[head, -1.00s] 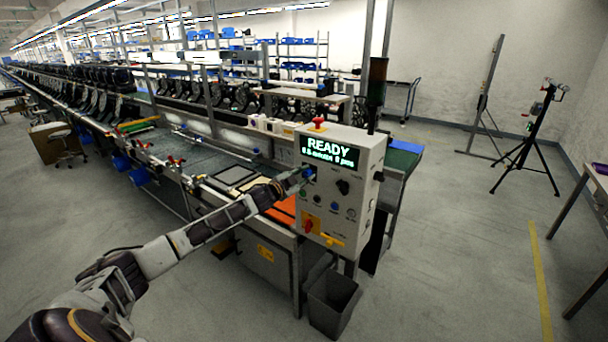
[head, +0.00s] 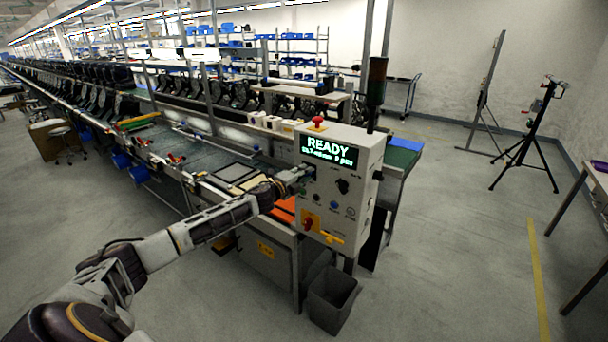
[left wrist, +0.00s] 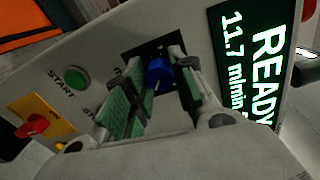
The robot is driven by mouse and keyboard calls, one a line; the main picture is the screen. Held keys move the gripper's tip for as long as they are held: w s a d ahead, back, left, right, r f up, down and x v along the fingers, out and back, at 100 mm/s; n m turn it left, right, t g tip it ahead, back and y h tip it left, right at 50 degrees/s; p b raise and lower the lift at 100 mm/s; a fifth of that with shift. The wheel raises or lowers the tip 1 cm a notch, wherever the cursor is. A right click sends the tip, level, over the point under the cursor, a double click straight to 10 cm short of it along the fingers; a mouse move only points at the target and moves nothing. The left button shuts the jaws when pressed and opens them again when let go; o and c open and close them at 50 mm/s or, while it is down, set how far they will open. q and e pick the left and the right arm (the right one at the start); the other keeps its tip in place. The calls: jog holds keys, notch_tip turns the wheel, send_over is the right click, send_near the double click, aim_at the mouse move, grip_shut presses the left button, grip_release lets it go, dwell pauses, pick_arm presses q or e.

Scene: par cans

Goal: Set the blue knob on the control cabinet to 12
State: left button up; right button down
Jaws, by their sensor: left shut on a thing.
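The control cabinet (head: 340,200) is a pale box at the end of the production line. Its display (head: 328,152) says READY, and in the left wrist view the display (left wrist: 250,65) reads 11.7 m/min. The blue knob (left wrist: 159,72) sits on a dark square plate on the panel. My left gripper (left wrist: 158,85) has its fingers on either side of the knob and is shut on it. In the head view my left gripper (head: 300,180) reaches the panel's upper left and hides the knob. My right gripper is not in view.
The panel also carries a green start button (left wrist: 76,78), a red switch on yellow (left wrist: 33,124) and a black knob (head: 343,186). A red mushroom button (head: 317,122) is on top. A dark bin (head: 333,298) stands below.

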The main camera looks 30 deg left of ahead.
pick_arm(q)
jog(key=shift+f+m, duration=0.1)
jog(key=shift+m, duration=0.5)
jog(key=o, duration=1.1)
jog(key=shift+c, duration=0.2)
jog(key=shift+s, duration=0.1)
jog(key=shift+s, duration=0.1)
jog(key=s, duration=1.1)
jog(key=shift+s+a+r, duration=0.2)
jog(key=shift+a+r, duration=0.15)
jog(key=shift+a, duration=0.1)
dwell(0.6)
jog(key=shift+s, duration=0.1)
dwell(0.6)
